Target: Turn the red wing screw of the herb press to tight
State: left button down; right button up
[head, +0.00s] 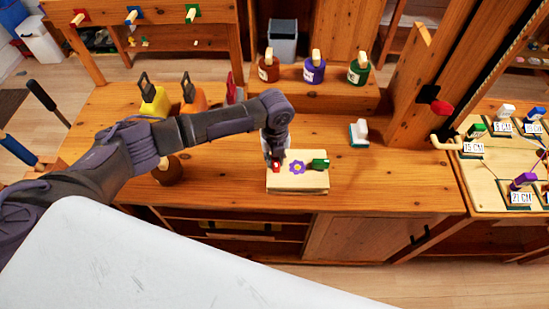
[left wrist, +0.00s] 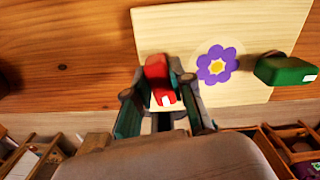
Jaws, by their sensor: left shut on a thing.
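The herb press (head: 297,183) is a pale wooden block on the wooden bench, with a purple flower mark (head: 297,168) on top. Its red wing screw (head: 276,167) is at the left end and a green wing screw (head: 320,164) at the right end. My left gripper (head: 274,158) reaches down over the red screw. In the left wrist view the red screw (left wrist: 159,80) sits between the two fingers, which are shut on it and hide its lower sides. The green screw (left wrist: 285,71) stands clear to the right. My right gripper is not in view.
Yellow and orange containers (head: 155,100) stand at the back left. Several labelled jars (head: 314,68) stand on a raised shelf behind. A white and green block (head: 359,132) is right of the press. A board with labelled pegs (head: 480,180) lies far right. The bench between is clear.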

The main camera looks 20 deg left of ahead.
aim_at(275, 159)
pick_arm(q)
jog(key=shift+w+m, duration=0.1)
jog(key=shift+m, duration=1)
jog(key=c, duration=1)
grip_release()
notch_tip(275, 159, up, 12)
